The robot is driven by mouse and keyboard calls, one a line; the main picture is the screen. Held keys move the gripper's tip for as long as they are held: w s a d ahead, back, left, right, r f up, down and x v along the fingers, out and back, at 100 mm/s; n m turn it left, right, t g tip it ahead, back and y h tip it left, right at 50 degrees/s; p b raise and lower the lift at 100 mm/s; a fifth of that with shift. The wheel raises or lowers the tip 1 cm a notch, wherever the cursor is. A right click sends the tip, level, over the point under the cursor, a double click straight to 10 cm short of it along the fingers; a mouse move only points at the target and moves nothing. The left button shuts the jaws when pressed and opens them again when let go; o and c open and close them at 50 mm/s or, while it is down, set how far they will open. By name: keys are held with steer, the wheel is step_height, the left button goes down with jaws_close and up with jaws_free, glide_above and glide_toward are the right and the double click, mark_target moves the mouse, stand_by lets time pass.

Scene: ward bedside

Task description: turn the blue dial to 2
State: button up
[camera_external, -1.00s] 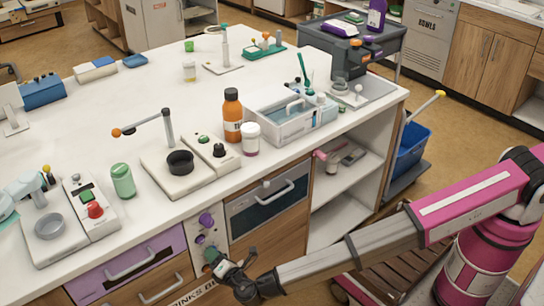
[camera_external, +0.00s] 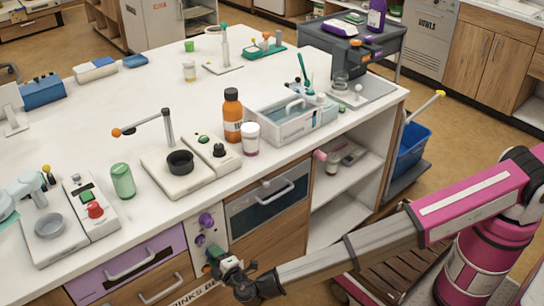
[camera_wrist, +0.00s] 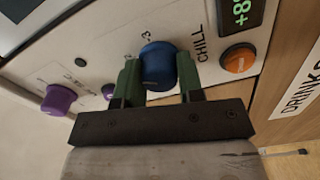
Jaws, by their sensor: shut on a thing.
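The blue dial (camera_wrist: 158,66) sits on a white control panel. In the wrist view it lies between the two green fingers of my gripper (camera_wrist: 158,82), which is shut on it. A "3" is printed just above the dial and "CHILL" to its right; I cannot make out the dial's pointer or a clear "2". In the external view my gripper (camera_external: 217,259) is at the panel on the counter's front. It hides the blue dial there.
In the wrist view an orange button (camera_wrist: 240,58) and a green-lit display (camera_wrist: 239,13) are right of the dial, and a purple knob (camera_wrist: 60,98) is left. The external view shows a purple drawer (camera_external: 128,264) and a dark-fronted drawer (camera_external: 267,198) beside the panel.

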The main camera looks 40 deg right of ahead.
stand_by(0.4)
steer(key=o, duration=0.9)
steer(key=shift+s, duration=0.1)
steer(key=s, duration=1)
steer(key=shift+s, duration=0.4)
